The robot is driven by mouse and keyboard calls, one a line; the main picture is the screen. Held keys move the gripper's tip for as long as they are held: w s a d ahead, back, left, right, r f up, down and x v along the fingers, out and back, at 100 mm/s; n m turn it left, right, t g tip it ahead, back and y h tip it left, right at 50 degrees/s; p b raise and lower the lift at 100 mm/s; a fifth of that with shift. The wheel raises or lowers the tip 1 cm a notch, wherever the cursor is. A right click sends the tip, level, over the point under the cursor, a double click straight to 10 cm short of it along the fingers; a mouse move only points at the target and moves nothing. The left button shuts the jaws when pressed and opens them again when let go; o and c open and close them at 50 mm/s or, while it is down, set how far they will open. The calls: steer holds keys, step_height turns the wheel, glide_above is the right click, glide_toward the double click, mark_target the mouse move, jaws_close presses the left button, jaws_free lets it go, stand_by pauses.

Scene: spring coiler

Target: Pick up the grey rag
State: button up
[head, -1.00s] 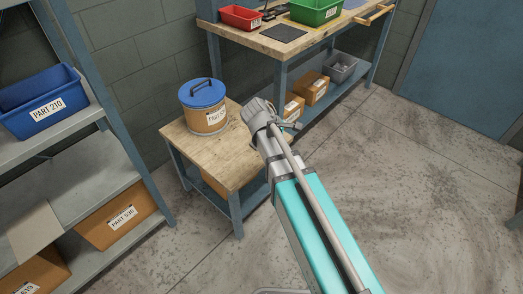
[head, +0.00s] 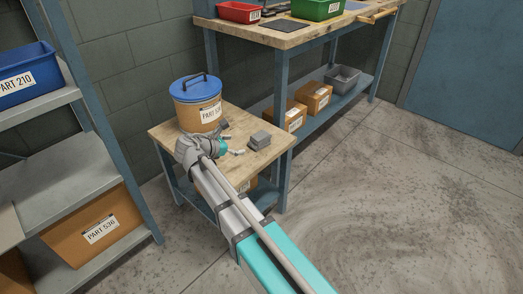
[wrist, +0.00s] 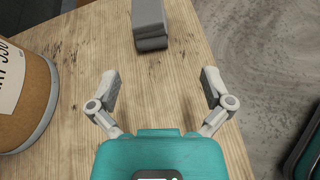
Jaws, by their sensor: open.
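The grey rag (head: 260,140) is a small folded block lying on the low wooden table (head: 270,158). It also shows in the wrist view (wrist: 149,24) at the top, a little left of centre. My gripper (head: 228,138) is above the table, to the left of the rag in the head view. In the wrist view my gripper (wrist: 161,82) is open, its two fingers spread wide with bare wood between them. The rag lies ahead of the fingertips, apart from them.
A cardboard-coloured drum (head: 198,105) with a blue lid stands on the table beside my gripper. A workbench (head: 290,35) with bins is behind. A shelf unit (head: 75,195) with boxes stands at the left. The floor at the right is clear.

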mark_target(254, 142)
steer(key=shift+a+f+n+t, duration=0.35)
steer(key=shift+a+n, duration=0.15)
steer(key=shift+a, duration=0.25)
steer(key=shift+w+d+f+b, duration=0.1)
steer(key=shift+b, duration=0.2)
steer(key=b+x, duration=0.3)
steer(key=x, duration=0.4)
steer(key=shift+f, duration=0.15)
steer(key=shift+w+d+f, duration=0.1)
steer(key=shift+w+d, duration=0.3)
steer(key=shift+d, duration=0.05)
steer(key=shift+b+x, duration=1)
steer(key=shift+x, duration=1.6)
steer(key=c, duration=0.9)
